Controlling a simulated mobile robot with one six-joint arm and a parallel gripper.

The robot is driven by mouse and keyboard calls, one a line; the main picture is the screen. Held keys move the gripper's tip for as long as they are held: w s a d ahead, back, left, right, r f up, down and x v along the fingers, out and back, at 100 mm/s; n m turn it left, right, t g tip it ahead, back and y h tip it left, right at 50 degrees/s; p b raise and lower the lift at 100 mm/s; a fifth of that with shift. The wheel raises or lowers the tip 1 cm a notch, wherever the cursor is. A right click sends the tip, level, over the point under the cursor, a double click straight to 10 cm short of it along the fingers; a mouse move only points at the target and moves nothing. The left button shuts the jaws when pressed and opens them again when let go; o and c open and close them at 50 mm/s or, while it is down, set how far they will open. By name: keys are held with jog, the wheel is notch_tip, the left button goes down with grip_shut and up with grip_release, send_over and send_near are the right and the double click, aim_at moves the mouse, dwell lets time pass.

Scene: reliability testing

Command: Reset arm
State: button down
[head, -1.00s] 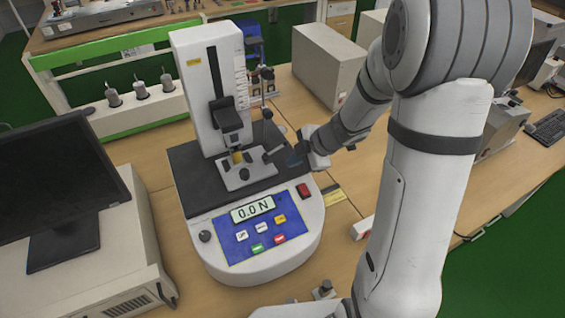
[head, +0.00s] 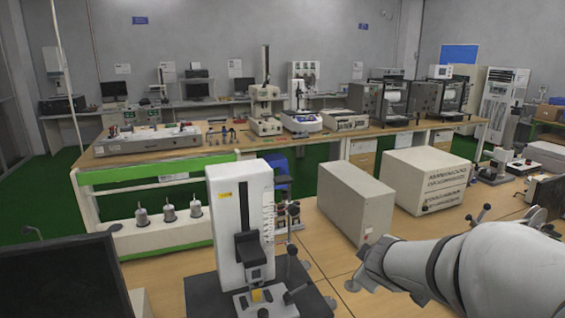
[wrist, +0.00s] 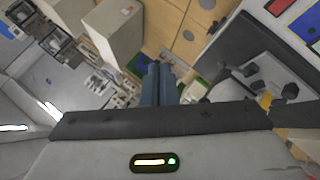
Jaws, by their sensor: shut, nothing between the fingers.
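My gripper (wrist: 160,85) shows in the wrist view as two blue-grey fingers side by side, closed together with nothing between them. My light grey arm (head: 480,262) reaches in from the lower right of the head view, and I cannot make out the fingertips there. A white force tester (head: 228,228) stands left of my arm, on a dark base, with a small yellow piece (head: 256,295) low at its front. The tester's display and buttons are below the head view's edge. In the wrist view, the yellow piece (wrist: 265,101) lies right of the fingers, apart from them.
Two beige boxes, one near (head: 345,205) and one farther back (head: 425,180), stand behind my arm on the wooden bench. A dark monitor (head: 65,280) is at the lower left. A green-edged bench (head: 150,185) with instruments lies beyond. Open space is above my arm.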

jog(key=s+a+f+m+g+y+b, duration=0.1)
jog(key=s+a+m+g, duration=0.1)
jog(key=s, duration=0.8)
jog(key=s+a+f+m+g+b, duration=0.1)
jog(key=s+a+f+m+g, duration=0.1)
jog(key=s+m, duration=0.5)
jog(key=s+a+g, duration=0.1)
jog(key=s+g, duration=0.1)
jog(key=s, duration=0.1)
jog(key=shift+s+f+y, duration=0.15)
jog(key=shift+s+y, duration=0.25)
